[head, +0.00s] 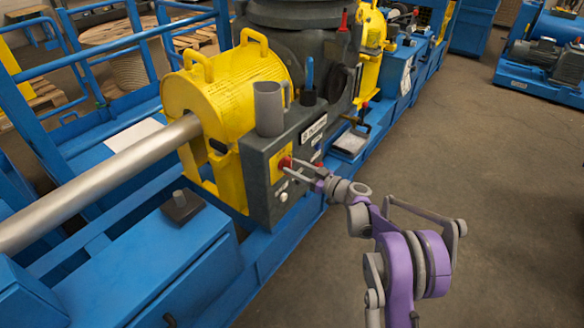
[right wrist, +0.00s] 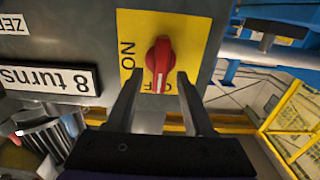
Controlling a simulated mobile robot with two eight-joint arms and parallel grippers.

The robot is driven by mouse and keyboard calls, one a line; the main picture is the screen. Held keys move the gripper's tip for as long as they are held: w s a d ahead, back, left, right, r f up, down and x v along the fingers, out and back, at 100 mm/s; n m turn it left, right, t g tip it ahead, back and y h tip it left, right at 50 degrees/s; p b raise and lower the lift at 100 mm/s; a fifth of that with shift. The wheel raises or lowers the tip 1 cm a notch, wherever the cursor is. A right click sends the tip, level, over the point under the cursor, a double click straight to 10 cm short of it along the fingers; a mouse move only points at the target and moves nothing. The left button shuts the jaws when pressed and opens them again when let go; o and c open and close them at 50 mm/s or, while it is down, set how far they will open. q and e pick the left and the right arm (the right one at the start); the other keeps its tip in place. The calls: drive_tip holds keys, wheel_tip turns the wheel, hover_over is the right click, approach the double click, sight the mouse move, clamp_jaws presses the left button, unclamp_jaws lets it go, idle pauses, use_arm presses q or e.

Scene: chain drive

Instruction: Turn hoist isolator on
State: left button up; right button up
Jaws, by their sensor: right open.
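The hoist isolator is a red rotary knob (right wrist: 160,62) on a yellow plate (right wrist: 198,32) lettered ON at the left and, partly hidden at the bottom, OFF. In the right wrist view its grip stands upright, with the lower end towards the OFF lettering. In the head view the red knob (head: 285,162) is on the front of the dark grey control box (head: 258,172). My right gripper (head: 297,170) is open in front of it. In the wrist view its fingers lie either side of the knob's lower part; I cannot tell whether they touch it. My left gripper is out of view.
A grey cup-shaped holder (head: 268,108) stands on the control box. A yellow guard (head: 225,92) and steel shaft (head: 100,185) are to the left. A blue machine frame (head: 190,265) runs below. Open floor (head: 510,180) lies to the right.

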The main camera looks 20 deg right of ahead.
drive_tip(key=shift+w+a, duration=0.4)
drive_tip(key=shift+w, duration=0.1)
clamp_jaws()
